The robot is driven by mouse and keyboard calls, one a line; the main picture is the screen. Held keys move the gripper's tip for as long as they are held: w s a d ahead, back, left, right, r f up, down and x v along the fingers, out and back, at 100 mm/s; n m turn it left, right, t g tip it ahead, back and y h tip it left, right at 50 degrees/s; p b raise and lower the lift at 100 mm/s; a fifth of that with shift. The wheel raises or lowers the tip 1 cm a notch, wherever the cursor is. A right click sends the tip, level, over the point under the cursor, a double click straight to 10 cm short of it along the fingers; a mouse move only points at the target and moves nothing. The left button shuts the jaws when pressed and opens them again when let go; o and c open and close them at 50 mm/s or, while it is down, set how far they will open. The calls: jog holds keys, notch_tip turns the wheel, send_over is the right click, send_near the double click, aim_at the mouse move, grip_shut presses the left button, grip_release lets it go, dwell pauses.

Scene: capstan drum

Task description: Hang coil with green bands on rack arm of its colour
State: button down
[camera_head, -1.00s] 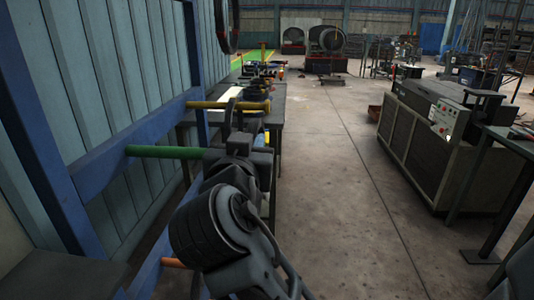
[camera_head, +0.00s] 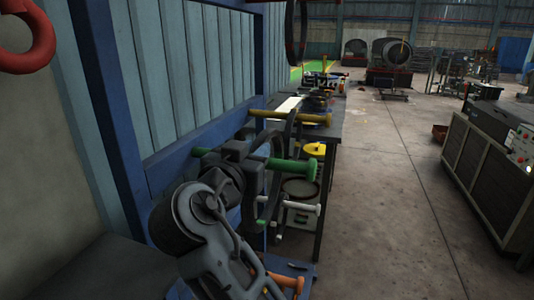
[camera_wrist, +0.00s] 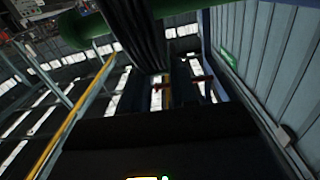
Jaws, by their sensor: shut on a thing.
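My gripper (camera_head: 246,150) is shut on a dark coil (camera_head: 276,185) beside the rack. The coil hangs in a narrow loop, seen nearly edge-on, with small green bands (camera_head: 262,199) low on it. The green rack arm (camera_head: 293,168) shows on both sides of the coil and my gripper. In the wrist view, the coil's dark strands (camera_wrist: 137,35) cross in front of the green arm (camera_wrist: 84,29). The arm appears to pass through the loop, but my gripper hides part of the crossing. I cannot tell whether the coil rests on it.
A yellow rack arm (camera_head: 290,116) is above the green one, a white arm (camera_head: 300,207) below, and an orange arm (camera_head: 286,281) lowest. The blue rack frame (camera_head: 125,130) stands at left. A red ring (camera_head: 32,55) hangs upper left. A dark table (camera_head: 330,130) stands behind.

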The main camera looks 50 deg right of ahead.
jog(key=shift+w+a+f+b, duration=0.1)
jog(key=shift+w+f+b, duration=0.15)
jog(key=shift+f+b, duration=0.4)
jog(key=shift+w+a+f+b, duration=0.1)
jog(key=shift+w+f+b, duration=0.1)
jog(key=shift+f+b, duration=0.35)
jog(key=shift+w+a+f+b, duration=0.1)
jog(key=shift+w+f+b, duration=0.15)
jog(key=shift+f+b, duration=0.65)
jog(key=shift+b, duration=0.25)
jog(key=c, duration=0.8)
grip_release()
jog(key=shift+f, duration=0.1)
jog(key=s+d+r, duration=0.2)
jog(key=d+r, duration=0.1)
jog(key=s+d+r, duration=0.2)
jog(key=s+r, duration=0.1)
jog(key=r, duration=0.1)
jog(key=s+d+r, duration=0.3)
jog(key=r, duration=0.1)
jog(key=shift+d, duration=0.3)
